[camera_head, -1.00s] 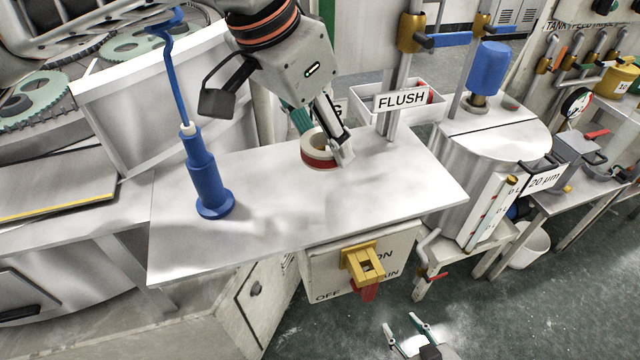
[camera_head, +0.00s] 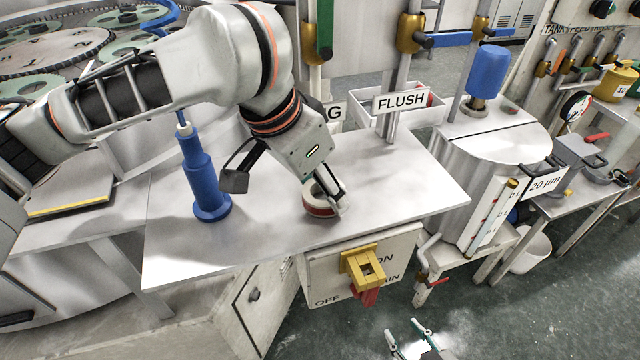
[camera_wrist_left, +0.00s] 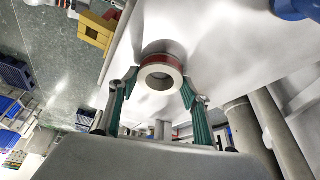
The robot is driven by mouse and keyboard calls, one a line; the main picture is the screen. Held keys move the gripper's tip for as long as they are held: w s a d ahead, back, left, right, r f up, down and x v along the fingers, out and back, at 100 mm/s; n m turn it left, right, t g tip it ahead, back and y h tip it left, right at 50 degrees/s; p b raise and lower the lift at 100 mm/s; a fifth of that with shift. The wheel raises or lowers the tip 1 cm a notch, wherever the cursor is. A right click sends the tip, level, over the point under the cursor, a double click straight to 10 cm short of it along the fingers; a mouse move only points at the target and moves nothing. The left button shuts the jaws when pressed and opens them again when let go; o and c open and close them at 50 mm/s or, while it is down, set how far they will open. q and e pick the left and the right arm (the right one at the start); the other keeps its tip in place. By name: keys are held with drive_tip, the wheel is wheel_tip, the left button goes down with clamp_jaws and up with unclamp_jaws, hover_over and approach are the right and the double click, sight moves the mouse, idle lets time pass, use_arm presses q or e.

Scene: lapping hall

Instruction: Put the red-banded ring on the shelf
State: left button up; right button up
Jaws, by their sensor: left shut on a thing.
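The red-banded ring (camera_head: 318,210), pale with a red band round its side, is at a grey metal plate (camera_head: 270,242) in the head view. It also shows in the left wrist view (camera_wrist_left: 161,62), between my two green-padded fingers. My left gripper (camera_head: 328,200) is shut on the ring from above, and one finger is partly hidden. I cannot tell whether the ring touches the plate or is just above it. My right gripper (camera_head: 403,330) is at the bottom edge of the head view, fingers apart and empty. No thing is clearly marked as the shelf.
A blue stepped post (camera_head: 207,180) stands on the plate left of the ring. The plate's right part is clear.

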use_arm(q)
drive_tip(key=o, duration=1.2)
drive_tip(key=shift+f, duration=0.1)
drive_tip(key=shift+o, duration=0.3)
drive_tip(key=shift+a+r, duration=0.1)
drive_tip(key=shift+r, duration=0.3)
drive_tip(key=p+v, duration=0.1)
drive_tip(key=v, duration=1)
drive_tip(key=shift+r, duration=0.2)
drive_tip(key=shift+s, duration=0.1)
drive_tip(key=shift+s, duration=0.1)
